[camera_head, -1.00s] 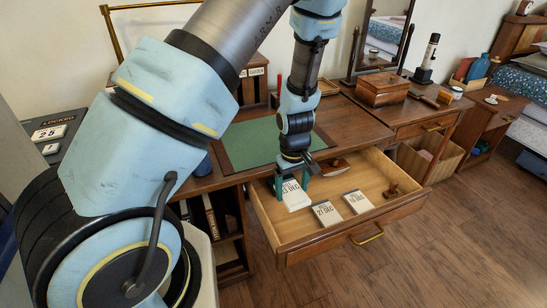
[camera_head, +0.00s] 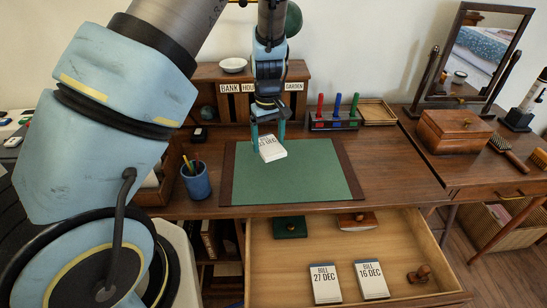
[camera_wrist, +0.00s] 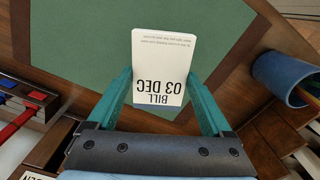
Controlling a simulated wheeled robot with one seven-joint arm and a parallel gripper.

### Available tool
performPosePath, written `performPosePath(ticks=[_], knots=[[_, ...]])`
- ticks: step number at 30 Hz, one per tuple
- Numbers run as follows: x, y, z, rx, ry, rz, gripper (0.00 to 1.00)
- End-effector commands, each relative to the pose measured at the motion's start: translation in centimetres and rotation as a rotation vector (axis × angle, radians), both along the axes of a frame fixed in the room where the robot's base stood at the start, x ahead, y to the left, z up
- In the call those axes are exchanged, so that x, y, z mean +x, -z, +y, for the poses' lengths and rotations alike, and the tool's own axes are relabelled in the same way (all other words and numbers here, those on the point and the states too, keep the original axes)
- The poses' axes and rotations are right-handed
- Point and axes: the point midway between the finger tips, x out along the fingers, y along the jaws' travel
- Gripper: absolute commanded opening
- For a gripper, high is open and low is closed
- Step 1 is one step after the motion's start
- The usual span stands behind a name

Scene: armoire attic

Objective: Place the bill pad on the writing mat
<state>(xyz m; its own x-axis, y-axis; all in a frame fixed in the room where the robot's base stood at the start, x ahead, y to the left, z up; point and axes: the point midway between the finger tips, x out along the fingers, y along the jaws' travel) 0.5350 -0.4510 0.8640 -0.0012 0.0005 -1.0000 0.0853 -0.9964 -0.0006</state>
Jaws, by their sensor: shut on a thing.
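My gripper (camera_head: 268,140) is shut on a white bill pad (camera_head: 273,152) and holds it over the back part of the writing mat. In the wrist view the pad (camera_wrist: 160,55) sits between the two teal fingers (camera_wrist: 160,100) and reads "BILL 03 DEC". The writing mat (camera_head: 290,182) is green with dark brown side strips and lies flat on the desk; it also fills the upper part of the wrist view (camera_wrist: 80,40). The pad seems to be above the mat, but the exact gap is hard to tell. Two other bill pads, 27 DEC (camera_head: 325,285) and 16 DEC (camera_head: 371,280), lie in the open drawer.
The open drawer (camera_head: 285,256) juts out in front and also holds a stamp (camera_head: 420,274). A blue pen cup (camera_head: 196,181) stands left of the mat. A pen rack (camera_head: 334,122) and pigeonhole organizer (camera_head: 225,88) stand behind. The mat's front is bare.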

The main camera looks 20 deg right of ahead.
Motion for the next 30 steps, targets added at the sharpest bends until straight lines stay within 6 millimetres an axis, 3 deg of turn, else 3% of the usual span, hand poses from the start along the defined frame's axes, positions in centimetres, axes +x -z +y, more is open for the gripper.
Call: performPosePath(ticks=[3, 15, 29, 30], knots=[[0.0, 2.0, 0.1, 0.002, -0.002, 0.002, 0.27], [0.0, 6.8, 0.1, 0.001, -0.001, 0.001, 0.27], [0.0, 7.9, 0.0, -0.001, -0.001, -0.001, 0.27], [0.0, 7.7, 0.0, -0.001, -0.001, -0.001, 0.89]])
